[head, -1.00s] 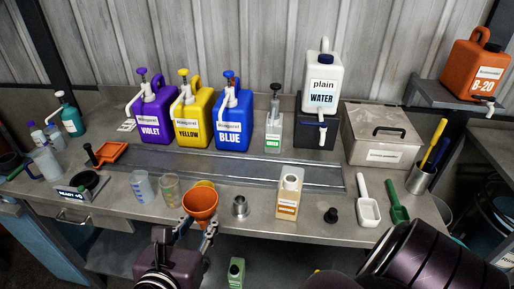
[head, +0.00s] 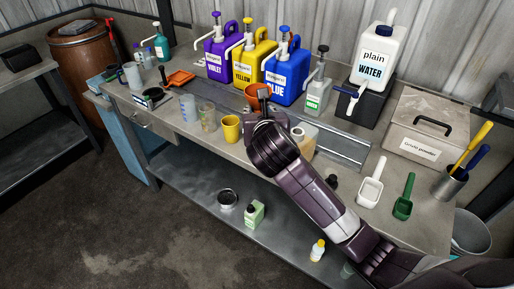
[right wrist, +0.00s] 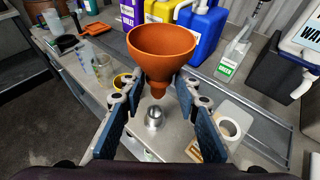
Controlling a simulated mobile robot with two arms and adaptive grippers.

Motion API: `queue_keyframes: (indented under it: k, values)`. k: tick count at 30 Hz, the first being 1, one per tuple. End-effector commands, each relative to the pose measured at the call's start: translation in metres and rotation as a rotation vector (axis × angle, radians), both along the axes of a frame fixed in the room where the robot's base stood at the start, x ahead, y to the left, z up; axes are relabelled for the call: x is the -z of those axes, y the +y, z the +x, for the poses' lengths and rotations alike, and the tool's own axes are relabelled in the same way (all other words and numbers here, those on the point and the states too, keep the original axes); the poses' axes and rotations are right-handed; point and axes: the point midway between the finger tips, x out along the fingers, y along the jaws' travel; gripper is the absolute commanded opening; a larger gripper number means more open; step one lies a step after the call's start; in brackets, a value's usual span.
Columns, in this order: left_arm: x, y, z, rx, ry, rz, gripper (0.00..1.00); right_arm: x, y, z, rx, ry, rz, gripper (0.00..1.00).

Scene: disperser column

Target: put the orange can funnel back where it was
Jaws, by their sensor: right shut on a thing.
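The orange funnel (right wrist: 161,45) is upright, wide mouth up, in my right gripper (right wrist: 160,88). The fingers are shut on its narrow lower part. In the right wrist view a small silver metal vessel (right wrist: 154,117) stands on the bench below the spout, with a gap between them. In the head view the funnel (head: 256,90) shows just over my right wrist, in front of the blue jug; my arm hides most of the gripper and the silver vessel. A yellow cup (head: 231,128) stands left of the wrist. My left gripper is out of view.
Violet (head: 221,54), yellow (head: 254,62) and blue (head: 287,75) pump jugs stand behind the funnel. A tan bottle (right wrist: 231,121) stands close right of the gripper. Two beakers (head: 207,117) are to the left. A scoop (head: 370,182) lies right of my arm.

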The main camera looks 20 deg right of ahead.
Motion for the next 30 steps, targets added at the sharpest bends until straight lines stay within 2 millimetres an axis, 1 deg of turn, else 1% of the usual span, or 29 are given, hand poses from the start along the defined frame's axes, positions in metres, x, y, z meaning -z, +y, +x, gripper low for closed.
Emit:
queue_keyframes:
  k: [1,3,6,9,11,14,17,18,23,24,27,30]
  values:
    - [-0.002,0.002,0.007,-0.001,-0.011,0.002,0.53,-0.015,-0.006,0.012,-0.033,-0.008,-0.005,0.01]
    - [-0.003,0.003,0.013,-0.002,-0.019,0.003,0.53,-0.028,-0.008,0.023,-0.08,-0.007,-0.004,0.01]
    - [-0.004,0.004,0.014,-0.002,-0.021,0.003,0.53,-0.042,-0.011,0.033,-0.128,-0.004,-0.004,0.01]
    - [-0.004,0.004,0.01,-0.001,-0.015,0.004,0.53,-0.051,-0.012,0.038,-0.156,-0.002,-0.003,0.01]
    - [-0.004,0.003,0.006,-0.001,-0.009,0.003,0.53,-0.05,-0.011,0.039,-0.165,0.001,-0.001,0.01]
    - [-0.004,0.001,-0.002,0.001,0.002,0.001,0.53,-0.035,-0.011,0.04,-0.171,0.007,0.002,0.01]
    - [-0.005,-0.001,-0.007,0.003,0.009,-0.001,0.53,-0.009,-0.01,0.039,-0.17,0.01,0.003,0.01]
    - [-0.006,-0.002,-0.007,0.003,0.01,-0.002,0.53,0.002,-0.01,0.039,-0.17,0.011,0.003,0.01]
    - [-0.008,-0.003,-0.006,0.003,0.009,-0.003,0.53,0.045,-0.01,0.038,-0.168,0.01,0.003,0.01]
    - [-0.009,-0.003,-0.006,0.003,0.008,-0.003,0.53,0.056,-0.01,0.038,-0.168,0.01,0.003,0.01]
    - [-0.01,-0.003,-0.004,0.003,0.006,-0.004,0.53,0.078,-0.01,0.038,-0.168,0.008,0.004,0.01]
    - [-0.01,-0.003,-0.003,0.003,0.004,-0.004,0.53,0.094,-0.01,0.038,-0.168,0.005,0.002,0.01]
